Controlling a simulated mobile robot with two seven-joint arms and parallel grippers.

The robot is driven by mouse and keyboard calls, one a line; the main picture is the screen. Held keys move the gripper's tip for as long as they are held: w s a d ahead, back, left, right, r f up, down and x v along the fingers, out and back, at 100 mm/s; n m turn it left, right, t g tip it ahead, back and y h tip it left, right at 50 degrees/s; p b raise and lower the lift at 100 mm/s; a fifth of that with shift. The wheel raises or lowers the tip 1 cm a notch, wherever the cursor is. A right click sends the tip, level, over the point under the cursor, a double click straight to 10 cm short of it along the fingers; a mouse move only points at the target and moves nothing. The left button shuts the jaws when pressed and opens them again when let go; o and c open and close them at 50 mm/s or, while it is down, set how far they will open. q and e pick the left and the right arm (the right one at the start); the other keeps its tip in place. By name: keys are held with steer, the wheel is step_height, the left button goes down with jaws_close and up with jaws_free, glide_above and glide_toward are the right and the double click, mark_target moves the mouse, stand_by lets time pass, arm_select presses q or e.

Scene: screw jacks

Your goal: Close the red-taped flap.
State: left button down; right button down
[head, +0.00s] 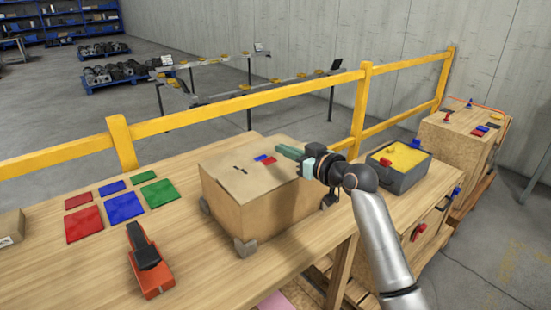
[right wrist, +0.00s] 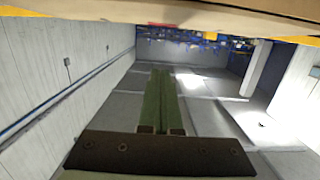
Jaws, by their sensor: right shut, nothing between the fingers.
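A cardboard box (head: 240,203) stands on the wooden table, its corners in grey blocks. Its top panels look flat or nearly flat. A red tape piece (head: 270,161) and a blue tape piece (head: 260,157) lie near the middle of the top. I cannot tell whether the red-taped flap is fully down. My right gripper (head: 280,149) is shut and empty, its green fingers over the far right part of the box top, close to the tape. Contact is unclear. In the right wrist view the fingers (right wrist: 160,98) lie together, below a tan edge. My left gripper is out of view.
Red, blue and green mats (head: 126,206) lie left of the box. A grey bin with yellow contents (head: 400,158) is at the right. A yellow rail (head: 245,101) runs behind the table.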

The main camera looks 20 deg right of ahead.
mark_target(273, 165)
steer(key=x, duration=0.4)
steer(key=shift+f, duration=0.25)
step_height(273, 165, down, 2)
steer(key=shift+f, duration=0.75)
steer(key=f+g+p, duration=0.1)
steer(key=p, duration=0.2)
steer(key=shift+w+f+g, duration=0.1)
steer(key=shift+w+g, duration=0.1)
steer(key=shift+g, duration=0.1)
steer(key=shift+a+f+h, duration=0.1)
steer(key=shift+f+h, duration=0.2)
steer(key=shift+f, duration=0.1)
